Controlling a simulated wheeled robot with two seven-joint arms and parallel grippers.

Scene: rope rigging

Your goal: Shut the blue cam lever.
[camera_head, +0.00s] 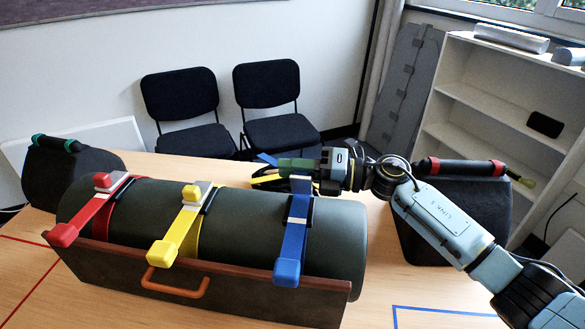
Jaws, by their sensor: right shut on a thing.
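The blue strap (294,236) runs over the right part of a dark green roll (335,225), with a blue block at its front end. My right gripper (276,174) reaches in from the right just behind this buckle and is shut on the blue cam lever (267,158). Only a bit of the lever's blue shows past the fingers; the rest is hidden, so its exact angle is unclear. My left gripper is out of view.
Red (100,212) and yellow (182,230) straps cross the roll to the left, their levers lying low. The roll sits in a brown cradle (215,290) with an orange handle. Dark bags stand at left (70,170) and right (470,215). The table's front right is clear.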

